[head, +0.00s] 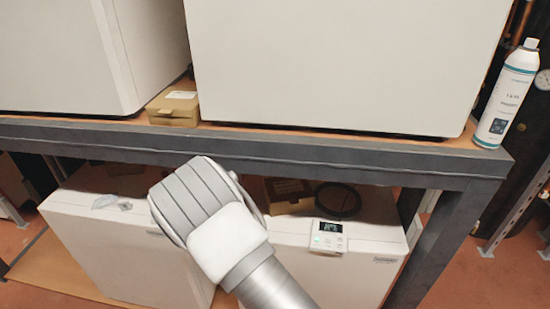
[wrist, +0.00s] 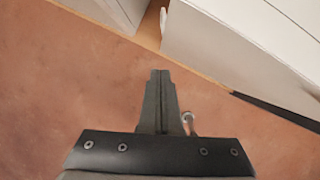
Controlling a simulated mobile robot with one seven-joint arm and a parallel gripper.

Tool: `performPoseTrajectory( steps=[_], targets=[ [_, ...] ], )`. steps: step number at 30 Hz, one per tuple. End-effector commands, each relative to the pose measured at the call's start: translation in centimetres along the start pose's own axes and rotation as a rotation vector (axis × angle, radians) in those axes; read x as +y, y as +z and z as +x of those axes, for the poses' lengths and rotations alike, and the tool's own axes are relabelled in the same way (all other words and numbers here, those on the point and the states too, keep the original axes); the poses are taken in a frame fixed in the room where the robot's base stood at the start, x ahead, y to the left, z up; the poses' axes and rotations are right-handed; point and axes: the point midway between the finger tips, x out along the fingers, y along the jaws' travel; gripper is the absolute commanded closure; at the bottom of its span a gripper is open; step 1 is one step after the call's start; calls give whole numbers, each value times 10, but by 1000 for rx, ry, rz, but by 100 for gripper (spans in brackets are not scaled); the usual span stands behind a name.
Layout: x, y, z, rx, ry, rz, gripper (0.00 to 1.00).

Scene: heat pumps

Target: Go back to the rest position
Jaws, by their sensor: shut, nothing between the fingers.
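My gripper (wrist: 160,75) shows in the wrist view, with its two dark fingers shut together and nothing between them. It is over bare reddish floor (wrist: 60,80), close to the lower edge of white heat pump units. In the head view my arm crosses the lower middle in front of the shelf, and the gripper is hidden behind the arm's own links. A white heat pump with a lit display (head: 328,236) stands on the lower shelf, partly behind my arm.
A grey shelf beam (head: 330,155) runs across in front. Large white units (head: 340,60) stand on the upper shelf, with a small cardboard box (head: 174,108) between them and a spray can (head: 507,95) at the right end. Another white unit (head: 130,250) stands lower left.

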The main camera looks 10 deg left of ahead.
Motion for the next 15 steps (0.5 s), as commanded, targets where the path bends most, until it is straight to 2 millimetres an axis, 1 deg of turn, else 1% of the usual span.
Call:
performPoseTrajectory(
  steps=[2, 5, 8, 11, 12, 14, 15],
  targets=[
    [-1, 2, -2, -1, 3, -7, 100],
    [-4, 11, -16, -4, 22, -49, 100],
    [-11, 27, -44, -14, 60, -148, 100],
    [-21, 44, -82, -34, 107, -292, 100],
    [-27, 50, -97, -45, 123, -355, 100],
    [-35, 57, -121, -62, 145, -449, 100],
    [-40, 60, -137, -75, 157, -514, 100]
  ],
)
